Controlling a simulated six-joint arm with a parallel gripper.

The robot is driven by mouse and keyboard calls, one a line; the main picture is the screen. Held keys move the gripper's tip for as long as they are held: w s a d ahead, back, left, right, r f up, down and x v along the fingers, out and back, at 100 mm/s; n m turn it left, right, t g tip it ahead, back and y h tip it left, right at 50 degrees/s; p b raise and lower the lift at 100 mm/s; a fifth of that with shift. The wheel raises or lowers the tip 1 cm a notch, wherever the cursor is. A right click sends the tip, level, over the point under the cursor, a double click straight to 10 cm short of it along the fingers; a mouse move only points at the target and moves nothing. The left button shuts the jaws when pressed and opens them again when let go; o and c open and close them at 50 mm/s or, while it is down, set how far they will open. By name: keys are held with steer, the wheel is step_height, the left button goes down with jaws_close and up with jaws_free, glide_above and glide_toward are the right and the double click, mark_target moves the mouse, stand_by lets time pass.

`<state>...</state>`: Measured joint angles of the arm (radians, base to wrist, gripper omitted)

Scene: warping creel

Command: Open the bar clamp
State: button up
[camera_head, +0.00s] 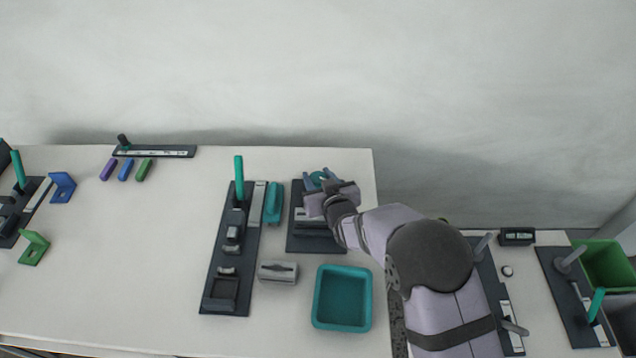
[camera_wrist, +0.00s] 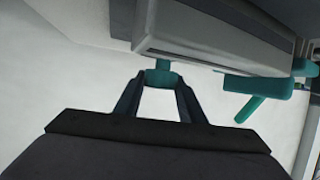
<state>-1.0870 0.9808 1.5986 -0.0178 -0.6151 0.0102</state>
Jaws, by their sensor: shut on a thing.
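The bar clamp appears to be the grey block with teal parts (camera_wrist: 215,35) in the wrist view. In the head view it sits on a dark base plate (camera_head: 316,245) near the table's back right, mostly hidden behind my arm. My gripper (camera_wrist: 160,82) is shut, its two dark fingertips on either side of a teal knob (camera_wrist: 161,66) at the block's lower edge. A teal lever with an angled handle (camera_wrist: 262,92) sticks out to the right of the knob, apart from my fingers. In the head view, teal parts (camera_head: 314,180) show just beyond my gripper.
A long dark fixture with an upright teal handle (camera_head: 238,180) stands to the left, with a teal piece (camera_head: 272,204) beside it. A grey block (camera_head: 278,272) and a teal tray (camera_head: 318,322) lie in front. The table's right edge is close to my arm.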

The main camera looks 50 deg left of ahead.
steer(key=shift+w+n+g+y, duration=0.15)
steer(key=shift+n+g+y, duration=0.35)
steer(key=shift+n+g, duration=0.6)
steer(key=shift+r+n+g+p, duration=0.1)
steer(key=shift+n+g+p, duration=0.2)
steer(key=shift+n+g, duration=0.35)
steer(key=shift+g, duration=0.35)
steer(key=o, duration=1)
steer(key=shift+d, duration=0.1)
steer(key=shift+b+v, duration=0.7)
steer(key=shift+v, duration=2.8)
